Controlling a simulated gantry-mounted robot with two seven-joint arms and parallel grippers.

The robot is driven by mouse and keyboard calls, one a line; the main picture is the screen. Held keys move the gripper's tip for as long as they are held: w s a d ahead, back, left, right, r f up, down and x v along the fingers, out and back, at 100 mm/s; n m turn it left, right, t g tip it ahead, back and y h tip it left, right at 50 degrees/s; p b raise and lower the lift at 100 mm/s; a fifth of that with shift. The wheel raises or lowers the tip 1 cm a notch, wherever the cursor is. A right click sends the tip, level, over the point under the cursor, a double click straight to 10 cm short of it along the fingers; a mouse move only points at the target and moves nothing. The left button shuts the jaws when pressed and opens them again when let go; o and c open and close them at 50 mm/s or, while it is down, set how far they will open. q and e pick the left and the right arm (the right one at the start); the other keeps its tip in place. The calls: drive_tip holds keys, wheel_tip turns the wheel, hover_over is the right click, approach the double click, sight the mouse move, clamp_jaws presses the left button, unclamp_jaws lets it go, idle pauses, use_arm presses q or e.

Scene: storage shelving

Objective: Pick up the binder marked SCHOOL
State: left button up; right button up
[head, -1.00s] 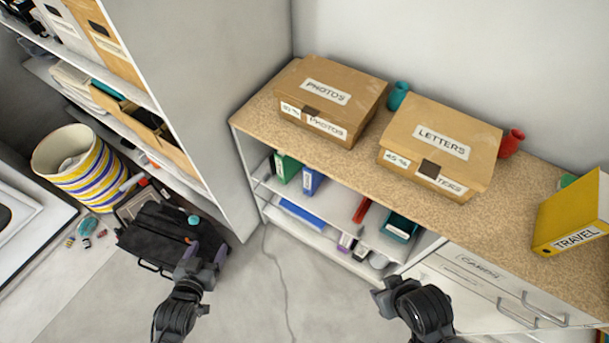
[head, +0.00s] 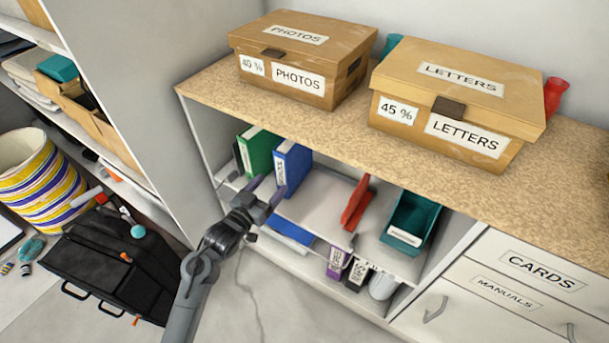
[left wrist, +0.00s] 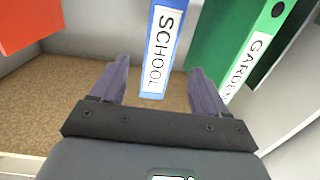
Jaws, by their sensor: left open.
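The blue binder (head: 292,168) stands upright on the middle shelf under the counter. Its spine label reads SCHOOL in the left wrist view (left wrist: 160,50). A green binder (head: 258,152) stands beside it and is marked GARDEN in the left wrist view (left wrist: 250,60). My left gripper (head: 267,190) is open at the shelf front, close to the blue binder's lower spine. In the left wrist view the blue spine shows between the two open fingers (left wrist: 158,68), with a gap on each side. I cannot tell how deep the fingers reach. My right gripper is out of view.
A red item (head: 357,203) and a teal bin (head: 410,222) share the shelf to the right. A flat blue item (head: 287,230) lies below. The cork-patterned counter (head: 350,128) above holds a PHOTOS box (head: 300,60) and a LETTERS box (head: 455,100).

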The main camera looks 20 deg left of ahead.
sight(281, 173)
use_arm(q)
drive_tip(key=shift+w+b, duration=0.5)
drive_tip(key=shift+w, duration=0.05)
drive_tip(key=b+x, duration=0.1)
drive_tip(key=x, duration=0.4)
drive_tip(key=shift+w+d+r, duration=0.1)
drive_tip(key=shift+w+r, duration=0.05)
drive_tip(key=shift+w, duration=0.05)
drive_tip(key=shift+w+d+b, duration=0.2)
drive_tip(key=shift+w+b, duration=0.25)
drive_tip(key=shift+b, duration=0.15)
drive_tip(key=x, duration=0.1)
drive_tip(key=b+x, duration=0.1)
drive_tip(key=x, duration=0.2)
drive_tip(key=shift+w+r+b, duration=0.1)
drive_tip(key=shift+r+b, duration=0.2)
drive_tip(key=shift+b, duration=0.05)
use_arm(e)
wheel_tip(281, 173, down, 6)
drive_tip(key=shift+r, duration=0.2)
use_arm(q)
drive_tip(key=shift+c, duration=0.4)
drive_tip(key=c, duration=1.2)
drive_tip(key=shift+c, duration=0.2)
drive_tip(key=shift+r, duration=0.15)
